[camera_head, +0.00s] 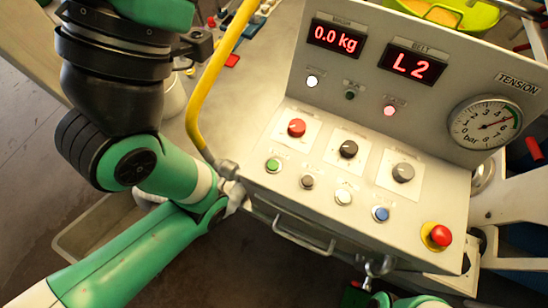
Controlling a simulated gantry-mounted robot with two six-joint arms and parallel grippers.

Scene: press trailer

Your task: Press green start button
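The green button (272,165) is at the left end of the lower row on the grey sloped control panel (310,215). Its small label is too blurred to read. The button is uncovered, and nothing touches it. My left arm (170,170) comes in from the left, with a green and black joint left of the panel's edge. I cannot make out its gripper. Only a green piece of my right arm (405,301) shows at the bottom edge, below the panel; its gripper is out of view.
Three knobs sit above. A red mushroom button (440,235) is at the lower right. A yellow bar (205,95) rises by the panel's left edge. Displays read "0.0 kg" and "L2".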

